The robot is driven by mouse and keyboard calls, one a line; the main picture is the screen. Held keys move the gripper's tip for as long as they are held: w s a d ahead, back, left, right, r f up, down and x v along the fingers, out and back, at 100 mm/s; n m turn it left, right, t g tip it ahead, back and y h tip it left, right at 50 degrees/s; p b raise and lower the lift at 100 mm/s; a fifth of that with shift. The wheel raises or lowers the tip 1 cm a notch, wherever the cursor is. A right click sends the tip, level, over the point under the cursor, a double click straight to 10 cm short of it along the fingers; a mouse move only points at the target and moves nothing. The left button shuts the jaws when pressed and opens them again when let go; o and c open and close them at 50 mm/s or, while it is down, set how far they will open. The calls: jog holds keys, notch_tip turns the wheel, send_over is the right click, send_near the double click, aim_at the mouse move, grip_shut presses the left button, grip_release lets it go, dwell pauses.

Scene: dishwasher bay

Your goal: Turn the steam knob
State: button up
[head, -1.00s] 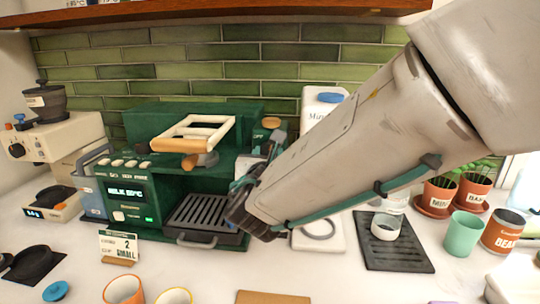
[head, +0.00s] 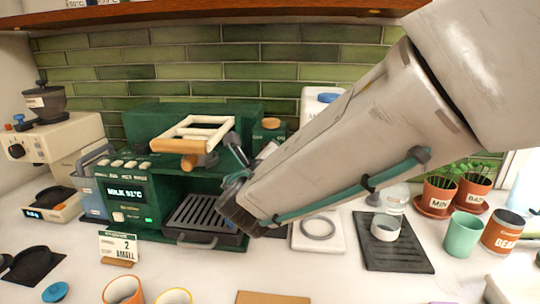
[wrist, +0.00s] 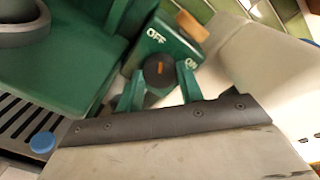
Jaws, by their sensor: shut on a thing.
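The steam knob (wrist: 158,71) is a dark round knob with a short orange mark, on a green housing labelled OFF and ON. My gripper (wrist: 158,88) has its two green fingers on either side of the knob, shut on it. In the head view the gripper is at the right side of the green coffee machine (head: 140,205), and my arm hides much of that side. The knob cannot be made out there. The machine's lit display (head: 125,192) shows a milk temperature.
The drip tray (head: 200,212) is below. A white jug with a blue lid (head: 328,98) stands behind my arm. Cups (head: 124,289) and a dark mat (head: 400,255) are on the counter.

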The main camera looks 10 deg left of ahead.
jog(key=shift+n, duration=1.2)
jog(key=o, duration=1)
jog(key=shift+s, duration=0.1)
jog(key=s, duration=0.7)
jog(key=shift+s+d+r, duration=0.15)
jog(key=shift+s+r, duration=0.1)
jog(key=shift+s, duration=0.1)
